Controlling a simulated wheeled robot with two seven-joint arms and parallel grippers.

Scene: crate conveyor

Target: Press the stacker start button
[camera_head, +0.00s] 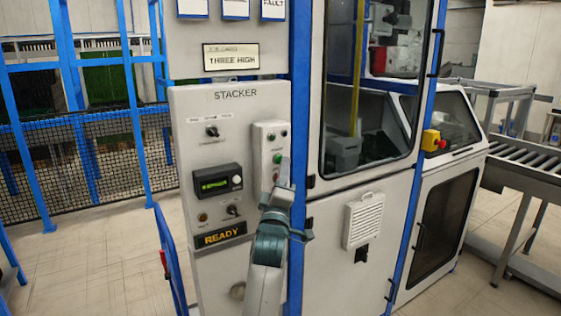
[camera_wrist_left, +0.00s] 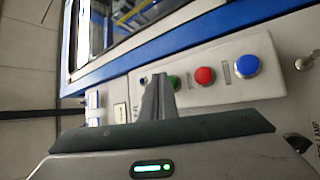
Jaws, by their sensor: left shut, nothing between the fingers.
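The grey stacker panel (camera_head: 215,150) stands upright under the label STACKER, with a lit READY sign (camera_head: 220,235) low on it. A pale button box (camera_head: 262,135) on its right side carries a green button (camera_head: 278,158). In the left wrist view the green button (camera_wrist_left: 175,82) is partly hidden behind my fingers, beside a red button (camera_wrist_left: 205,75) and a blue button (camera_wrist_left: 247,65). My left gripper (camera_head: 284,168) is shut and empty, its fingertips (camera_wrist_left: 157,82) in front of the box at the green button. I cannot tell whether they touch it. My right gripper is not in view.
A black display unit (camera_head: 217,182) and small knobs sit left of the button box. A machine cabinet with a glazed door (camera_head: 372,90) stands to the right, with a yellow-and-red emergency stop (camera_head: 432,141). A roller conveyor (camera_head: 535,165) is at far right. Floor is open at left.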

